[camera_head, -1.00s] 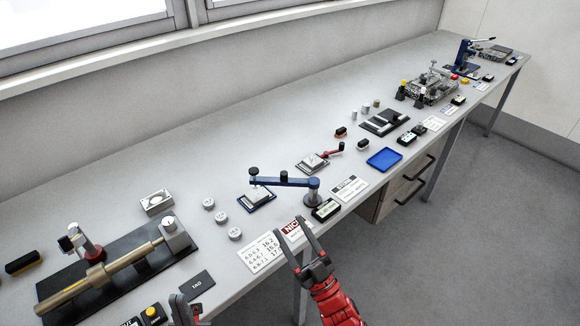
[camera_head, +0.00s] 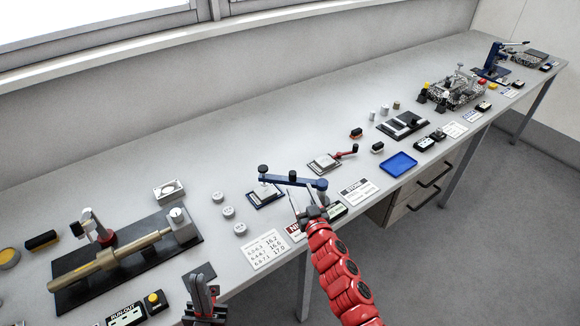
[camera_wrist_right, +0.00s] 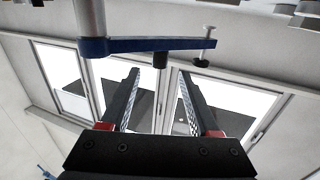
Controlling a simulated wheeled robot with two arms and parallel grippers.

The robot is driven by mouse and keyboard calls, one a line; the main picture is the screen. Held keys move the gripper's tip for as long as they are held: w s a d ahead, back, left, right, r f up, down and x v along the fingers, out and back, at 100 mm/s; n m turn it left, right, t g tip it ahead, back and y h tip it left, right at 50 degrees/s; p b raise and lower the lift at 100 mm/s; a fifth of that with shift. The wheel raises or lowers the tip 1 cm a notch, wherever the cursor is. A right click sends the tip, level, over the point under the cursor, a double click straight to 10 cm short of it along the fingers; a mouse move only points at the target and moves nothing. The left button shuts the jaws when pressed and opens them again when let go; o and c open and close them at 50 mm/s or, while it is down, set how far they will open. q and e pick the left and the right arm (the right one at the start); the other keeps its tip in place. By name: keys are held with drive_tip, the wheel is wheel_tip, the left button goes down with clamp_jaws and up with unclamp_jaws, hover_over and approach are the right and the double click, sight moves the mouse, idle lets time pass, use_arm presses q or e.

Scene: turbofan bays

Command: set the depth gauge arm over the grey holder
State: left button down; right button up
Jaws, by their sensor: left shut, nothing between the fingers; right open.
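The depth gauge arm (camera_head: 292,181) is a blue bar with black knobs on a grey post. In the head view its free end appears above the grey holder (camera_head: 266,192), a light block on a dark plate; exact alignment is hard to tell. My right gripper (camera_head: 303,201) is open, in front of the bar near the post. In the right wrist view the blue arm (camera_wrist_right: 145,45) crosses ahead of my right gripper (camera_wrist_right: 158,78), a black knob showing between the fingertips. No grip shows. My left gripper (camera_head: 202,277) is shut and empty at the front edge.
Three grey discs (camera_head: 228,212) stand left of the holder. A shaft fixture (camera_head: 120,262) fills the left. A red-handled fixture (camera_head: 325,163) and a blue tray (camera_head: 399,163) lie to the right. A number card (camera_head: 268,250) lies in front.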

sight(291, 172)
drive_tip(key=x, duration=0.6)
drive_tip(key=shift+d, duration=0.1)
drive_tip(key=shift+b+x, duration=1.25)
drive_tip(key=shift+x, duration=1.5)
clamp_jaws()
